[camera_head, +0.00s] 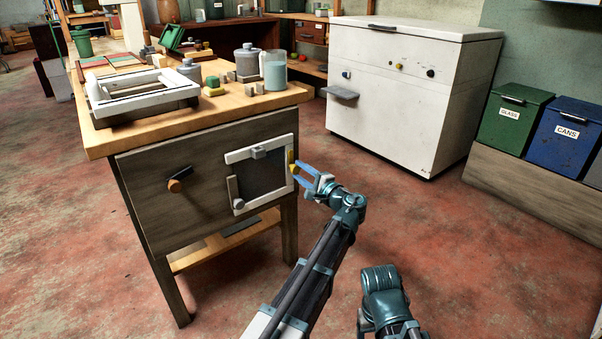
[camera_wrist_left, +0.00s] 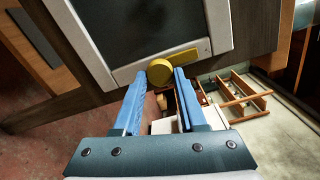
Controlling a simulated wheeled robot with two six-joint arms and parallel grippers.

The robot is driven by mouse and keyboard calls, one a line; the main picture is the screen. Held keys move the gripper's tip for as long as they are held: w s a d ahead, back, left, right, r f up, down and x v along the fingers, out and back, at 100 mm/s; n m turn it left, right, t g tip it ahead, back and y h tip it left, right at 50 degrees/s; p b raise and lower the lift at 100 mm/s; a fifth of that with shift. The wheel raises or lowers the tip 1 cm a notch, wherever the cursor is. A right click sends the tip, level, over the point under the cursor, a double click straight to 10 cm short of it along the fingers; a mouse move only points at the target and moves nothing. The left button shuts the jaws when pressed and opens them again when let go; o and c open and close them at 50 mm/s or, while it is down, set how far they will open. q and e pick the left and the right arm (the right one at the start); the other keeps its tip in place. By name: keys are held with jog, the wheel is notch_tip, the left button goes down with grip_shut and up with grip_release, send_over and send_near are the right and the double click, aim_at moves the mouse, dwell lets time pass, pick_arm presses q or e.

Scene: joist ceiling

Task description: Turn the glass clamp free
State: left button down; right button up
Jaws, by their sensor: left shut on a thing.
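A dark glass pane (camera_head: 268,182) sits in a white frame (camera_head: 242,155) on the front of the wooden workbench. A yellow clamp (camera_head: 291,160) is at the frame's right edge. In the left wrist view its round yellow knob (camera_wrist_left: 159,71) shows ahead of the fingertips and its flat bar (camera_wrist_left: 197,52) lies along the frame. My left gripper (camera_head: 298,172) is shut on this clamp, its blue fingers on either side of the knob. A grey clamp (camera_head: 258,152) is at the top edge and another (camera_head: 235,192) at the left. My right gripper's fingers do not show.
A black handle with an orange end (camera_head: 178,182) sticks out of the panel at left. The bench top (camera_head: 130,131) holds jars, blocks and a white frame (camera_head: 141,92). A white chest (camera_head: 395,100) and bins stand at right. The red floor between is open.

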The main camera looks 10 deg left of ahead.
pick_arm(q)
jog(key=shift+d, duration=0.1)
dwell(0.4)
jog(key=shift+c, duration=2.3)
grip_release()
jog(key=shift+s, duration=0.1)
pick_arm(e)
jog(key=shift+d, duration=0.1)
